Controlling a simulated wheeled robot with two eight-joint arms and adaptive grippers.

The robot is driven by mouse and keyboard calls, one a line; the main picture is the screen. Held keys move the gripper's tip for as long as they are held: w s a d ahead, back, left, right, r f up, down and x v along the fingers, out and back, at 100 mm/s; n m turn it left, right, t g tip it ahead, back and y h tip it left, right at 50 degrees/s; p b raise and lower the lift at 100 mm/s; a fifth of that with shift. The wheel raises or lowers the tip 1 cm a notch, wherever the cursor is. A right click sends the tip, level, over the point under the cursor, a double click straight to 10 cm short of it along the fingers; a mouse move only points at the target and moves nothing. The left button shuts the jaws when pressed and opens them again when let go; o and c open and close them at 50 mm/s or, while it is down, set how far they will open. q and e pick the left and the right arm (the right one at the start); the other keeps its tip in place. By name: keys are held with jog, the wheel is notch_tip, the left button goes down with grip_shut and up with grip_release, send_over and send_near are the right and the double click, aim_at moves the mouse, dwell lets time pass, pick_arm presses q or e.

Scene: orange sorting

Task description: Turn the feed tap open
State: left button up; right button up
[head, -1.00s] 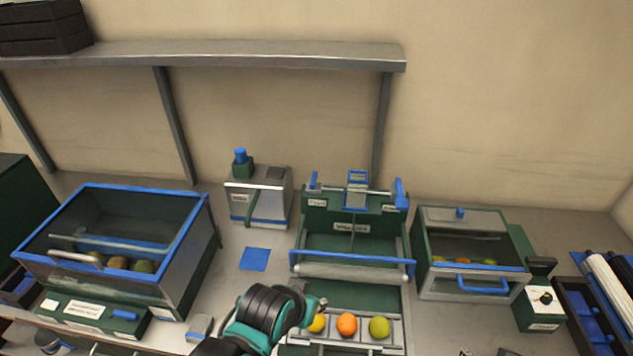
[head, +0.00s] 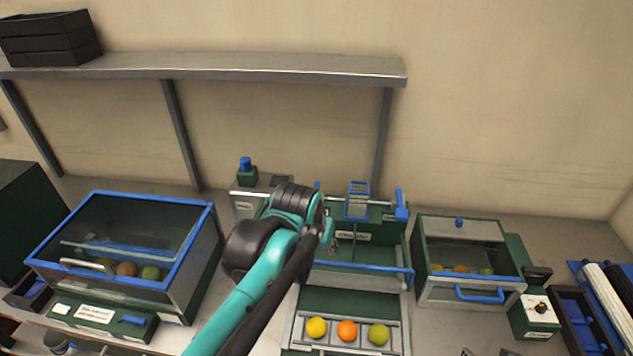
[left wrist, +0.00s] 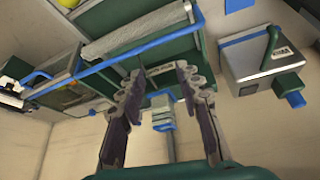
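My left gripper (head: 328,238) is raised in front of the green sorting machine (head: 378,252). In the left wrist view its two fingers (left wrist: 158,82) are spread, with nothing between them. Behind the fingers a blue slotted fitting (left wrist: 162,112) stands on the machine's top edge; it also shows in the head view (head: 358,199). A blue lever (head: 401,204) is at the machine's right side. A grey box (left wrist: 258,58) carries a green block with a blue knob (left wrist: 295,99), apart from the fingers; the knob shows in the head view (head: 245,163). Which part is the feed tap I cannot tell. My right gripper is out of view.
A tray (head: 362,351) holds a yellow, an orange and a green fruit in front of the machine. A blue-rimmed glass bin (head: 195,245) stands left, a smaller case with a blue handle (head: 480,295) right. A shelf (head: 240,68) runs above.

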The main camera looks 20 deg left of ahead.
pick_arm(q)
jog(key=w+a+r+g+p, duration=0.1)
jog(key=w+a+r+p, duration=0.2)
jog(key=w+r, duration=0.35)
jog(key=n+g+p, duration=0.2)
jog(key=g+p, duration=0.2)
jog(key=p, duration=0.5)
send_over(316, 188)
notch_tip(316, 188, down, 6)
jog(key=shift+d+f, duration=0.1)
jog(key=shift+w+f, duration=0.1)
jog(key=shift+f, duration=0.45)
notch_tip(316, 188, down, 7)
jog(key=shift+f+b, duration=0.15)
jog(key=shift+b, duration=0.2)
grip_shut()
